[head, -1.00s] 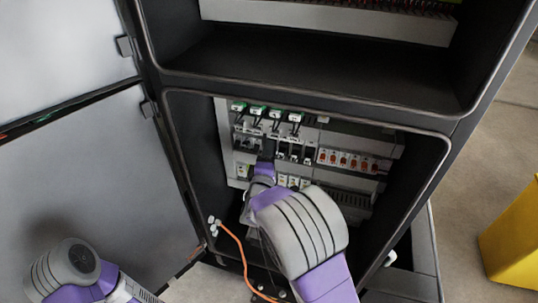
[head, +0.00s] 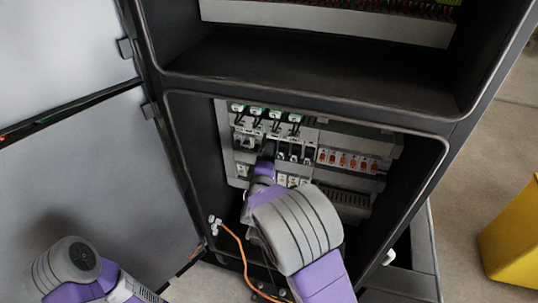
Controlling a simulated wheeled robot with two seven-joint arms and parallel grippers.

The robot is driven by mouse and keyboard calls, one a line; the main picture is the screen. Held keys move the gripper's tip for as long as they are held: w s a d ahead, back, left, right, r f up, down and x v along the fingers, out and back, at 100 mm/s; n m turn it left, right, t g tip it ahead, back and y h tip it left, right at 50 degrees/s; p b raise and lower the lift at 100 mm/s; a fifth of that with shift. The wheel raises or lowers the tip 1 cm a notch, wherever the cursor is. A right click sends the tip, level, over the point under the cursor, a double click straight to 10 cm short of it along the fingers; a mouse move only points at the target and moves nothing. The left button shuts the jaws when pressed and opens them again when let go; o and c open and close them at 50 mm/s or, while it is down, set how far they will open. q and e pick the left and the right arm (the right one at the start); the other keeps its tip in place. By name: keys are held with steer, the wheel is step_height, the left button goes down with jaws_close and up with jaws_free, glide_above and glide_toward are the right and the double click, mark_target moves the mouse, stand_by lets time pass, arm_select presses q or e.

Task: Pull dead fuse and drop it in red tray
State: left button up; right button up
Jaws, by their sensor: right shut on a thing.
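My right gripper (head: 267,150) is inside the lower cabinet bay, at the row of fuse holders (head: 294,153) on the back panel. It is shut on a fuse, which is mostly hidden by the dark fingers and the purple wrist. I cannot tell whether the fuse is still seated or clear of its holder. My left arm (head: 75,265) shows at the bottom left, with its gripper out of the picture. No red tray shows in this view.
Green-topped terminals (head: 257,110) with black wires sit above the fuse row, and red-marked switches (head: 345,160) to its right. An orange cable (head: 240,250) hangs over the bay's lower edge. The open cabinet door (head: 80,170) is at left, a yellow object (head: 513,240) at right.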

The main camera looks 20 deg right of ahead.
steer(key=shift+a, duration=0.1)
jaws_close()
steer(key=shift+s+a, duration=0.2)
steer(key=shift+s, duration=0.05)
steer(key=shift+s+p, duration=0.1)
steer(key=shift+p, duration=0.2)
steer(key=shift+s+a, duration=0.3)
steer(key=shift+s, duration=0.1)
steer(key=shift+s+a+p, duration=0.15)
steer(key=shift+s+p, duration=0.1)
steer(key=shift+p, duration=0.1)
steer(key=p+v, duration=0.1)
steer(key=v, duration=0.3)
steer(key=shift+s+a+p, duration=0.2)
steer(key=shift+a+p, duration=0.2)
steer(key=shift+a, duration=0.05)
